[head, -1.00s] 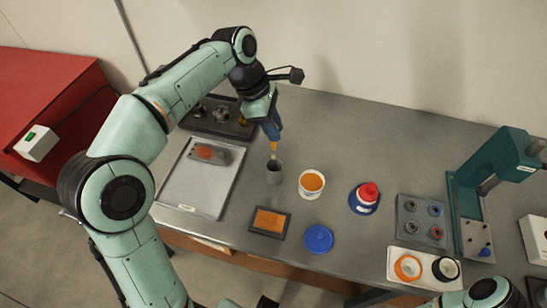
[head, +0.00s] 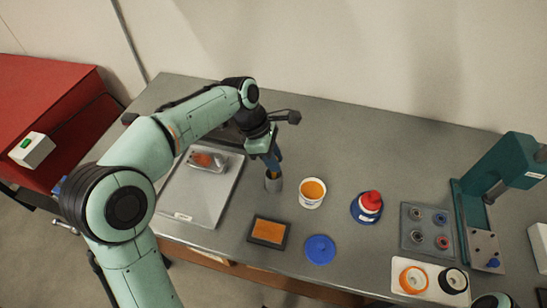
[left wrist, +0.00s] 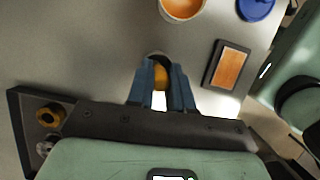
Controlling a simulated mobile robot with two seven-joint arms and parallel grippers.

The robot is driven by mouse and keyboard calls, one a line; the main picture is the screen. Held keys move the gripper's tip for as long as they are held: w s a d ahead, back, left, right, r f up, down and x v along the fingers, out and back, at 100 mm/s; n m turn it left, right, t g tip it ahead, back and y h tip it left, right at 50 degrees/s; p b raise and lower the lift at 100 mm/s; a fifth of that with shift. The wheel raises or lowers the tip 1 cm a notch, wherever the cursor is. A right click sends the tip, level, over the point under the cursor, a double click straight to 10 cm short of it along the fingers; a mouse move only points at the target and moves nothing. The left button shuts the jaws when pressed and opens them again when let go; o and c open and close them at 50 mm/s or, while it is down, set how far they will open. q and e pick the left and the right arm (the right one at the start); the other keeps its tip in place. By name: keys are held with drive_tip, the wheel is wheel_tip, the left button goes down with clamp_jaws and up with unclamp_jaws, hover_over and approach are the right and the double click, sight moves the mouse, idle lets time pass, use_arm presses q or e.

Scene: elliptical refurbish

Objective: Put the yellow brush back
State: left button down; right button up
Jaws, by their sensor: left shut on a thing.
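My left gripper (head: 274,162) is shut on the yellow brush (left wrist: 161,77) and points down over the small grey cup (head: 273,184). The brush's lower end is at or inside the cup's mouth; in the head view the fingers hide most of the brush. In the left wrist view the blue fingers (left wrist: 161,92) stand on both sides of the brush, and the cup is mostly hidden behind them. My right gripper is not in view.
A white tub of orange stuff (head: 312,191) stands close right of the cup. A metal tray (head: 190,205) lies left. A green press (head: 470,215) stands right.

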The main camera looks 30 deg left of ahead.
use_arm(q)
drive_tip(key=shift+f, duration=0.15)
drive_tip(key=c, duration=1)
unclamp_jaws()
drive_tip(key=p+v, duration=0.2)
drive_tip(key=v, duration=1)
drive_tip(key=shift+r+p, duration=0.2)
drive_tip(key=shift+p, duration=0.1)
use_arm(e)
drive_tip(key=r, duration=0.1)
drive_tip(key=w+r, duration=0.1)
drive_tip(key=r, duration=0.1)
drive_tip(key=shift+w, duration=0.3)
